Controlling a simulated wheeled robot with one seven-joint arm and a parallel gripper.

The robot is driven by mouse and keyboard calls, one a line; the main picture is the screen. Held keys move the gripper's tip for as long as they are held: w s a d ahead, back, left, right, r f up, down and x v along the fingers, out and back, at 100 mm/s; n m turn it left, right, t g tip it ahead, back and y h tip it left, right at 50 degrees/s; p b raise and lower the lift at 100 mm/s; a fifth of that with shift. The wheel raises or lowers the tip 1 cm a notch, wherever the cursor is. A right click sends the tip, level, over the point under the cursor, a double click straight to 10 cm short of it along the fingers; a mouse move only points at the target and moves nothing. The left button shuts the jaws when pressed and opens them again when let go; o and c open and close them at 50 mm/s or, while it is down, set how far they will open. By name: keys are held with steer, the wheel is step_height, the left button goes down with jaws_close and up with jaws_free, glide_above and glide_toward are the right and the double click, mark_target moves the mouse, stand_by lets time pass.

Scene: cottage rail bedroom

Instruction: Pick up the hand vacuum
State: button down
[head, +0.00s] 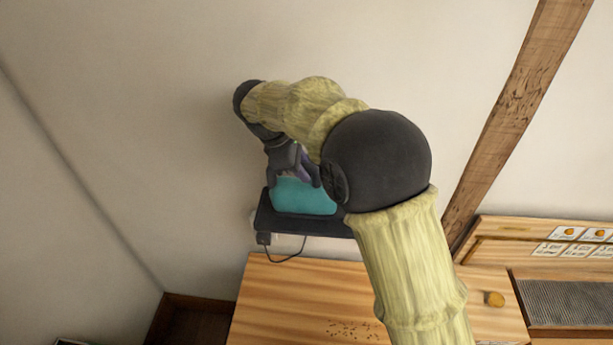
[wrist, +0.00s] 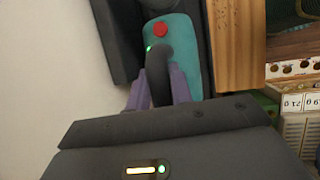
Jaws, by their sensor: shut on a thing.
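The hand vacuum (head: 303,197) has a teal body and sits at a dark shelf or dock (head: 266,217) against the wall in the head view. In the wrist view its teal top (wrist: 187,52) shows a red button, a small green light and a dark curved handle (wrist: 158,75). My gripper (head: 294,178) comes down on it from above, and its purple-grey finger pads (wrist: 158,92) lie on both sides of the handle, shut on it. My arm hides part of the vacuum and the shelf in the head view.
A cable (head: 287,257) hangs from a small plug under the shelf. A wooden cabinet top (head: 300,300) lies below. A wooden beam (head: 510,110) and a unit with labelled cards (head: 570,245) stand at right. The wall is close behind.

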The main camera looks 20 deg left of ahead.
step_height(320, 180, up, 7)
steer(key=shift+r+b, duration=0.2)
steer(key=shift+b, duration=0.45)
steer(key=shift+d+r, duration=0.1)
steer(key=shift+r, duration=0.45)
steer(key=shift+s, duration=0.1)
